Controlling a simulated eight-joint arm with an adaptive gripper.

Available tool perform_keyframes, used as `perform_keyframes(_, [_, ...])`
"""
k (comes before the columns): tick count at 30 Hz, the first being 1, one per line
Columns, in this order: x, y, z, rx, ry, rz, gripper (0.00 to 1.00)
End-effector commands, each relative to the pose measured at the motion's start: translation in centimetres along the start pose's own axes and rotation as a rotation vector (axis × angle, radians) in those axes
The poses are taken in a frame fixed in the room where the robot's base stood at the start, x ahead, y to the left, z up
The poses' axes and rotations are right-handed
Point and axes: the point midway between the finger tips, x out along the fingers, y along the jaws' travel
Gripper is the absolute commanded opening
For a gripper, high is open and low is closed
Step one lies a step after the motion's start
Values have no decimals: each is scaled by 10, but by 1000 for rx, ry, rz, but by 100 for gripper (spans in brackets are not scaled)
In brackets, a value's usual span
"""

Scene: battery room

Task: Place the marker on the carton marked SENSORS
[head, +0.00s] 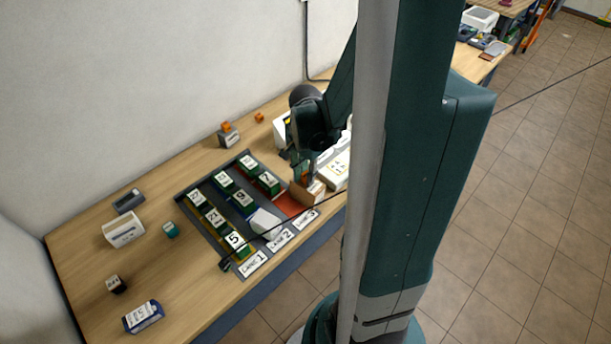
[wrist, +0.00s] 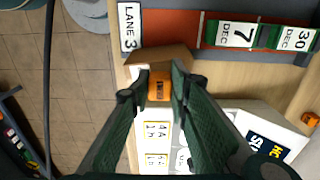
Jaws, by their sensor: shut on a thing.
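My gripper (wrist: 160,82) is shut on a small orange block-like marker (wrist: 159,86) with dark print. In the head view, my gripper (head: 307,176) is low over the right end of the lane tray, beside or above a brown carton (head: 301,194). The carton also shows beyond the fingertips in the wrist view (wrist: 160,56); I cannot tell whether the marker touches it. A white carton with a blue label (wrist: 266,139) stands at lower right in the wrist view, its lettering partly cut off. I cannot read SENSORS on any carton.
The dark lane tray (head: 212,238) holds several dated green blocks and a tilted white piece (head: 265,222). Another orange piece (head: 259,117) lies at the back, near a grey box (head: 229,138) with orange on top. White boxes (wrist: 158,135) with yellow labels stand close by.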

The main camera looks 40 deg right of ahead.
Motion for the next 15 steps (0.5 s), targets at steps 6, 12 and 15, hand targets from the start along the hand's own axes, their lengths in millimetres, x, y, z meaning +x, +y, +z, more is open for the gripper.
perform_keyframes(6, [6,0,0,0,0,0,11])
perform_keyframes(12, [10,0,0,0,0,0,11])
perform_keyframes(15, [11,0,0,0,0,0,20])
